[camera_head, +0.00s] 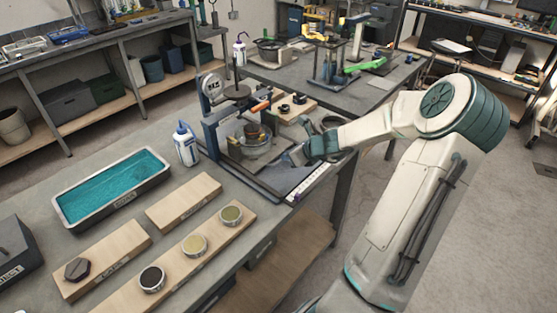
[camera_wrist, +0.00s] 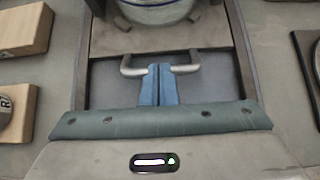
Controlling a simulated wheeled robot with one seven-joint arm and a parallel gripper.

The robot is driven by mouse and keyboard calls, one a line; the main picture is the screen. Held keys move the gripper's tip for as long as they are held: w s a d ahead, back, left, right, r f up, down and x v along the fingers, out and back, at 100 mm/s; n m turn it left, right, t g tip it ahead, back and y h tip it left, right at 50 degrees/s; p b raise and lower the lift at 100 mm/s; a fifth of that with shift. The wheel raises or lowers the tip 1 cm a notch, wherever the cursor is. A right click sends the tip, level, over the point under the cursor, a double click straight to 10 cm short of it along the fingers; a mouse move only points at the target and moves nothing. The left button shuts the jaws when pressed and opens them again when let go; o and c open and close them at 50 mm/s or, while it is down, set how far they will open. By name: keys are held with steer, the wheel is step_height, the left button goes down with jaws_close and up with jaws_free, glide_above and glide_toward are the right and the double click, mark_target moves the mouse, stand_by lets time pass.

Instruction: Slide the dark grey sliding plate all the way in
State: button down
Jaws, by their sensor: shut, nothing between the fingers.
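The dark grey sliding plate (camera_wrist: 108,42) lies between two dark side rails in the wrist view. A U-shaped metal handle (camera_wrist: 131,68) stands at its near edge. My gripper (camera_wrist: 160,68) is shut, with its blue fingertips at the middle of the handle and hiding part of its bar. I cannot tell whether they touch it. A darker flat surface shows on both sides of the fingers, between the rails. In the head view my gripper (camera_head: 296,158) is low at the near right end of the press frame, and the handle is hard to make out there.
A round pot (camera_wrist: 158,12) stands beyond the handle, inside the press (camera_head: 222,125). A white bottle (camera_head: 186,145), a teal-filled tray (camera_head: 112,186) and wooden boards (camera_head: 184,201) lie left of it. A pale scale strip (camera_head: 308,184) runs along the frame's right side.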

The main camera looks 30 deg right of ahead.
steer(key=shift+w+a+p, duration=0.1)
steer(key=shift+w+a, duration=0.25)
steer(key=shift+w, duration=0.55)
steer(key=shift+w+a+p, duration=0.15)
steer(key=shift+w+a, duration=0.25)
steer(key=shift+w, duration=0.5)
steer(key=shift+w+a+p, duration=0.1)
steer(key=shift+w+a, duration=0.25)
steer(key=shift+w, duration=0.55)
steer(key=shift+s+d+r+p, duration=0.1)
steer(key=shift+s+d+r, duration=0.35)
steer(key=shift+s, duration=0.5)
steer(key=shift+s+d+r+p, duration=0.15)
steer(key=shift+s+d+r, duration=0.15)
steer(key=shift+s+r, duration=0.45)
steer(key=shift+s+d+r+p, duration=0.1)
steer(key=shift+s+d+r, duration=0.25)
steer(key=shift+s, duration=0.8)
